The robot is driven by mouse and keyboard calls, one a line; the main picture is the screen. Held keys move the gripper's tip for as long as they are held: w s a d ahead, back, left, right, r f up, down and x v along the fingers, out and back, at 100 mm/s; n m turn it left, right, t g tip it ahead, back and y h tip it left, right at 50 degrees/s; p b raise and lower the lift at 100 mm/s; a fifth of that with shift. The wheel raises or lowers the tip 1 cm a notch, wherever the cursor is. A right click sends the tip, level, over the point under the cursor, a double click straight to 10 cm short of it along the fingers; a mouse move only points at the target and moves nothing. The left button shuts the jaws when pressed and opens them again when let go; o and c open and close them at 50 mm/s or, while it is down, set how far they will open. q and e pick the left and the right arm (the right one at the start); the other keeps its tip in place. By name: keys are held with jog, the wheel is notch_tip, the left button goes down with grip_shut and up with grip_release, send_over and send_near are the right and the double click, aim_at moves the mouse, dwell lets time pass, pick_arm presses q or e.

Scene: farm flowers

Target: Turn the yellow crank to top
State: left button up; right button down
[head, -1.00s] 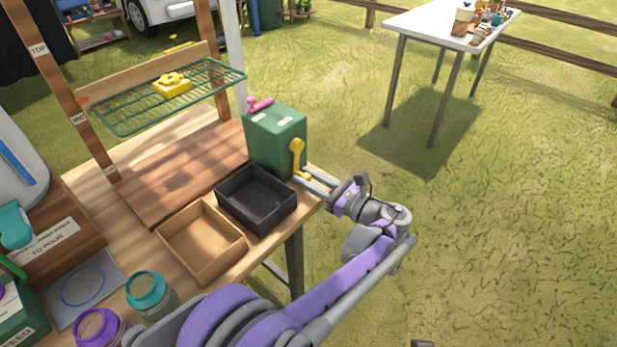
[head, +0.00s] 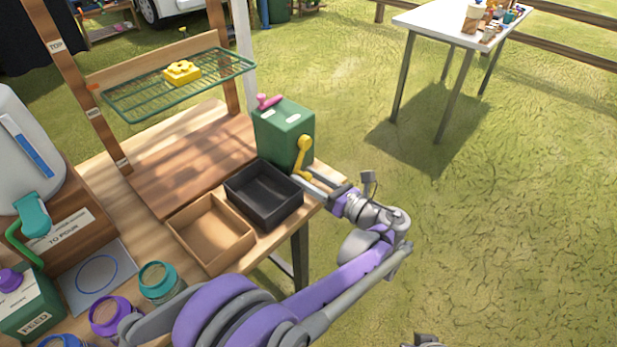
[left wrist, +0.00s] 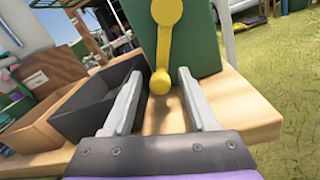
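The yellow crank (head: 303,152) is on the side of the green box (head: 284,132) at the table's right end. Its arm hangs down, with the round knob at the bottom. In the left wrist view the crank's arm (left wrist: 164,45) runs down to the knob (left wrist: 160,82). My left gripper (head: 311,178) is at the crank's lower end. In the left wrist view its two fingers (left wrist: 158,98) are apart, with the knob between their tips and gaps on both sides. My right gripper cannot be made out; only a grey part shows at the bottom edge.
A black tray (head: 232,192) and a brown tray (head: 182,234) sit left of the gripper. A green wire rack (head: 130,100) holds a yellow block (head: 182,72). A pink handle (head: 268,101) tops the green box. Grass to the right is open, up to a white table (head: 440,22).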

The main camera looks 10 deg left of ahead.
pick_arm(q)
jog(key=shift+d, duration=0.15)
jog(key=p+v, duration=0.1)
jog(key=v, duration=0.9)
jog(key=shift+s+d, duration=0.2)
